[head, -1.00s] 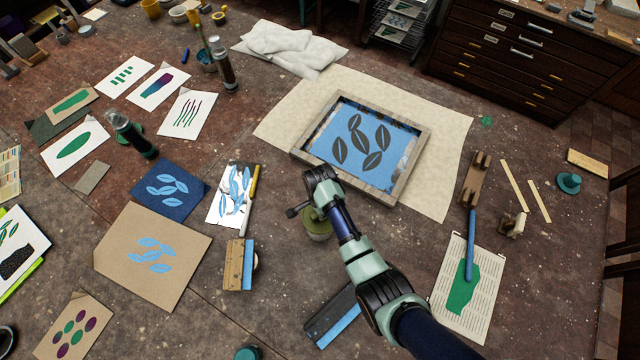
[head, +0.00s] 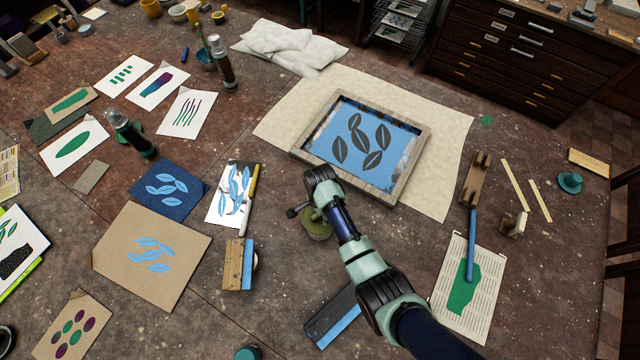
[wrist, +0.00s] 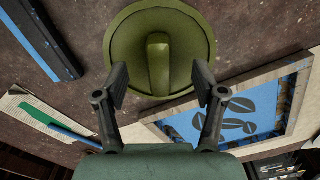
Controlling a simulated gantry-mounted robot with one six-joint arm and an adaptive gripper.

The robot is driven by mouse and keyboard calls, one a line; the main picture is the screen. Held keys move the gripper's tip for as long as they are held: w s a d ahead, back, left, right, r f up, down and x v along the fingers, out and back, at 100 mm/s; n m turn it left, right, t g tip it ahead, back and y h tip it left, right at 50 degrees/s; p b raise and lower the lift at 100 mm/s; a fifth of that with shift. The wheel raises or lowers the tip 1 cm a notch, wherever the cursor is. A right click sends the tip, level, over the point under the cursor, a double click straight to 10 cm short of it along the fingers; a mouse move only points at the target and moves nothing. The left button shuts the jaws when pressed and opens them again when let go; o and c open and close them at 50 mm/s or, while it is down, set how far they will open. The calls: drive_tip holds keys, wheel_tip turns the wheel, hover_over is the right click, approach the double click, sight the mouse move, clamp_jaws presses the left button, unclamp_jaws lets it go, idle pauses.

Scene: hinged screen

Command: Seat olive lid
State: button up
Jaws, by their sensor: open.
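The olive lid (wrist: 190,30) is round with a raised bar handle (wrist: 158,62), near the top middle of the wrist view. My gripper (wrist: 160,80) is open, with one finger on each side of the handle and a gap to it on both sides. In the head view, the olive piece (head: 318,232) shows below my wrist, left of the forearm. My arm hides part of it, so I cannot tell whether the lid rests on a container or on the table.
The wooden screen frame (head: 420,150) with its blue mesh lies behind my arm on a pale cloth (head: 450,135). A blue-edged squeegee (head: 238,265) lies to the left, and another (head: 330,318) is in front. A green-stained card (head: 480,310) lies right.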

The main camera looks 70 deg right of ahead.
wheel_tip(320, 180, up, 3)
drive_tip(key=shift+f+p, duration=0.15)
drive_tip(key=shift+p, duration=0.7)
drive_tip(key=shift+r, duration=2.7)
